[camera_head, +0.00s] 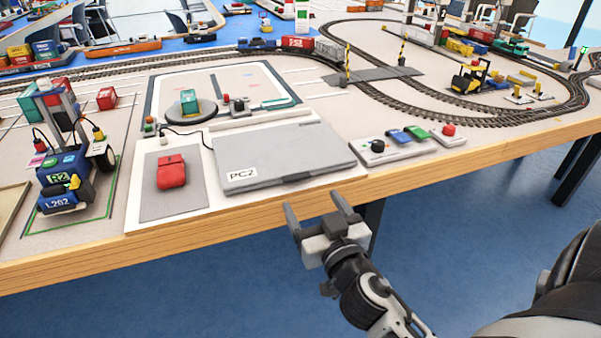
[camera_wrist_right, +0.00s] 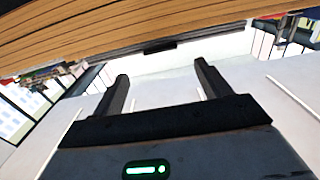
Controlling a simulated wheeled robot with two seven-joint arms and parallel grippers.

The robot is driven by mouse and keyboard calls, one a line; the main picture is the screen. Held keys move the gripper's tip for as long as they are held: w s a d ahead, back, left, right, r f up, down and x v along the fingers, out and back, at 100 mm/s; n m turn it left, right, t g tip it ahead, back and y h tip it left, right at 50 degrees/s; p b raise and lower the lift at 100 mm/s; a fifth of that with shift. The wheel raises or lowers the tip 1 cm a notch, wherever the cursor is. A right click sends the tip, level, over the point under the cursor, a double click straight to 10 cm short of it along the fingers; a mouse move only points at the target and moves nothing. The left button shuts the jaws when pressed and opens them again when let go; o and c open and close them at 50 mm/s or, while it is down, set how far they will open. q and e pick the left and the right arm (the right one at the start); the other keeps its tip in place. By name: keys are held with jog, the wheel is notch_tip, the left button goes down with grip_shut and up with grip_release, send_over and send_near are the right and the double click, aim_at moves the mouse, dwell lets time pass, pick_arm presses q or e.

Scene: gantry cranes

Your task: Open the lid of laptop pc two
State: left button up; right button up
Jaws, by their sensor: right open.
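Laptop pc two (camera_head: 285,155) is a flat grey laptop with its lid closed and a "PC2" label at its front left corner. It lies on a white board near the table's front edge. A dark notch shows at the middle of its front edge. My right gripper (camera_head: 315,204) is open and empty, just off the table's front edge, in front of the laptop and apart from it. Its two dark fingers also show spread in the right wrist view (camera_wrist_right: 161,72), below the wooden table edge. The left gripper is not in view.
A red mouse (camera_head: 172,172) lies on a grey pad left of the laptop. A control box (camera_head: 385,150) with knob and switches stands to its right. The wooden table edge (camera_head: 420,188) runs in front. A wheeled crane model (camera_head: 65,165) stands at left.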

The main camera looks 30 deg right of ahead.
aim_at(298, 179)
jog(key=p+x, duration=0.1)
jog(key=x, duration=0.6)
jog(key=shift+w, duration=0.25)
